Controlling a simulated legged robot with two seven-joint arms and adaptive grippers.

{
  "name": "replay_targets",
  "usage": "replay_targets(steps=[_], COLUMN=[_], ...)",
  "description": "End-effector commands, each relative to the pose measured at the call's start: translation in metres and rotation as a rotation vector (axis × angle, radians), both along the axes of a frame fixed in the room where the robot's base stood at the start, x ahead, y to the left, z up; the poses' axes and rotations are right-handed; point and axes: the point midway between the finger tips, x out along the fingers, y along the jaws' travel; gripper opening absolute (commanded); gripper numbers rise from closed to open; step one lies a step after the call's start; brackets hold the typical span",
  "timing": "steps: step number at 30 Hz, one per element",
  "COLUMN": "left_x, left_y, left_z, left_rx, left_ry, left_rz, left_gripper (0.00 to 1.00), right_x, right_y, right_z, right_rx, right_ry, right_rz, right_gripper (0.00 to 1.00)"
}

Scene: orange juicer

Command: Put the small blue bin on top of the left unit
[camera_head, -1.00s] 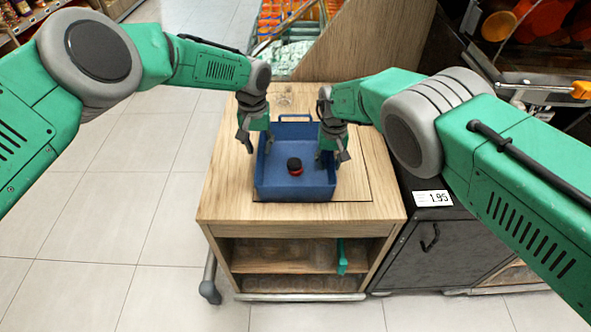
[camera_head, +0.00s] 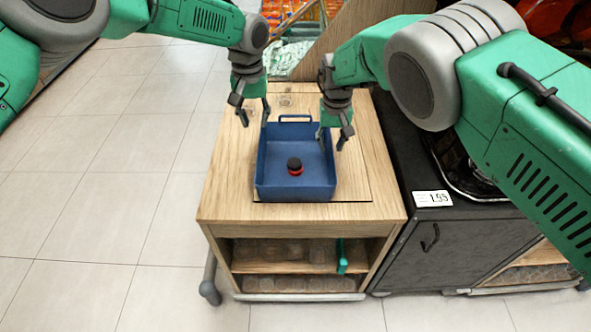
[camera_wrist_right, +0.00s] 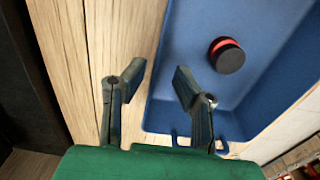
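The small blue bin (camera_head: 296,190) sits upright on the top of the wooden unit (camera_head: 225,195), the left one of the two units. A black and red round object (camera_head: 295,166) lies inside it. My left gripper (camera_head: 253,114) is open and empty at the bin's far left corner. My right gripper (camera_head: 333,143) is open and empty over the bin's right side. In the right wrist view its two fingers (camera_wrist_right: 150,92) are spread on either side of the bin's wall in the picture, with the bin (camera_wrist_right: 195,110) to the right. Contact with the wall cannot be told.
A black unit (camera_head: 440,255) with a price tag (camera_head: 433,198) adjoins on the right. A wooden panel with orange goods stands behind. The wooden unit has open lower shelves holding clear containers (camera_head: 290,252). Tiled floor (camera_head: 100,230) is clear at left.

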Motion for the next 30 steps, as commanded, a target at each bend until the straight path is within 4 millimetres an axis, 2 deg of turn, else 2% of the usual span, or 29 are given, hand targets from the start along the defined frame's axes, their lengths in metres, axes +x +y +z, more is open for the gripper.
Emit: replay_targets(steps=[1, 3, 9, 30], left_x=[0.0, 0.0, 0.0, 0.0], left_y=[0.0, 0.0, 0.0, 0.0], left_z=[0.0, 0.0, -0.001, 0.0], left_rx=[0.0, 0.0, 0.0, 0.0], left_ry=[0.0, 0.0, 0.0, 0.0], left_rz=[0.0, 0.0, 0.0, 0.0], left_gripper=[0.26, 0.26, 0.26, 0.26], right_x=[0.001, 0.001, 0.001, 0.0], right_y=[-0.001, 0.0, -0.001, 0.0], right_z=[0.012, 0.023, 0.041, 0.044], right_rx=[-0.001, 0.0, -0.001, -0.001], right_ry=[-0.002, -0.001, 0.001, 0.001], right_rz=[-0.001, -0.001, -0.001, -0.001], right_gripper=[0.26, 0.26, 0.26, 0.26])
